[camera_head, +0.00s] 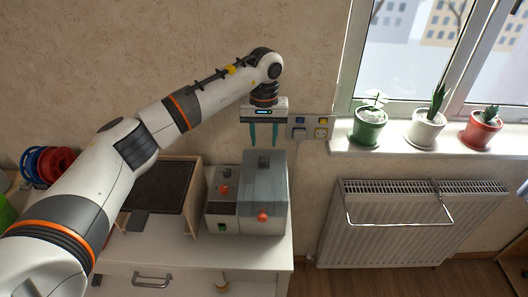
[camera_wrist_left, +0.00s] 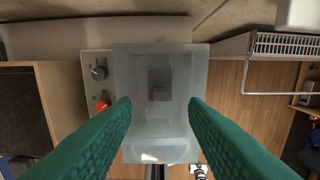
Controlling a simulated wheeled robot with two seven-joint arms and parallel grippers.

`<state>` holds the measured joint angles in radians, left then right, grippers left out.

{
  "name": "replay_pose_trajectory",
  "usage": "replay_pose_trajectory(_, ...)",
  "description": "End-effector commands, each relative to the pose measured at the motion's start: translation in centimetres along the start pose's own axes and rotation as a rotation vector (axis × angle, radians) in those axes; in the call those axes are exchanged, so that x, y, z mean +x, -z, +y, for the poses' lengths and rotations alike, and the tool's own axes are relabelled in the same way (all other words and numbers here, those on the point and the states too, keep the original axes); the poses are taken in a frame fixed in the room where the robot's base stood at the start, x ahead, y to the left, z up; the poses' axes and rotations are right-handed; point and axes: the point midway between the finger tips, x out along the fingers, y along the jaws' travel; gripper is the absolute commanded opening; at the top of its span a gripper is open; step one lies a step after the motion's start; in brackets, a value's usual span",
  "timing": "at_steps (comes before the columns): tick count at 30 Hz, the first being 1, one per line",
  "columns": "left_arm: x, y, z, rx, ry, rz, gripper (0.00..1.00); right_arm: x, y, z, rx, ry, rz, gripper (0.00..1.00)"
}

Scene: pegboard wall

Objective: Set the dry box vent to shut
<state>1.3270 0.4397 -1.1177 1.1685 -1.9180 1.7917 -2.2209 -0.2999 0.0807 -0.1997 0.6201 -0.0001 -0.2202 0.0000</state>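The dry box (camera_head: 265,180) is a grey box with a translucent lid on a white cabinet. In the left wrist view its lid (camera_wrist_left: 155,60) lies below my fingers. A side panel on its left carries a dark knob (camera_wrist_left: 98,72) and an orange-red knob (camera_wrist_left: 103,105); the orange-red one also shows in the head view (camera_head: 225,189). A red ball-shaped handle (camera_head: 262,216) is on the front. I cannot tell which part is the vent or its setting. My left gripper (camera_head: 264,143) is open and empty above the box's back, fingers pointing down. My right gripper is out of view.
A wall panel with several switches (camera_head: 310,127) is close to the right of my left gripper. Right are potted plants on the sill (camera_head: 385,148) and a radiator (camera_head: 390,220).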

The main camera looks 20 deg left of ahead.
Motion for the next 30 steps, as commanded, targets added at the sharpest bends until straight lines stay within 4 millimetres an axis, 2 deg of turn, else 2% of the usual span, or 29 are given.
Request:
replay_pose_trajectory(4, -3.0, -0.1, 0.0, 0.0, 0.0, -0.004, 0.4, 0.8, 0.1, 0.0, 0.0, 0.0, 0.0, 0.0)
replay_pose_trajectory(10, -5.3, -0.1, 0.0, 0.0, -0.001, -0.001, 0.4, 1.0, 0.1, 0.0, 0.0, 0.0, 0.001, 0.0)
replay_pose_trajectory(15, -5.9, -0.1, 0.0, 0.0, 0.0, 0.0, 0.4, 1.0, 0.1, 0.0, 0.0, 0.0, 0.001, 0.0)
replay_pose_trajectory(30, -5.8, -0.1, 0.0, 0.0, -0.001, 0.0, 0.4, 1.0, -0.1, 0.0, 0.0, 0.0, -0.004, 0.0)
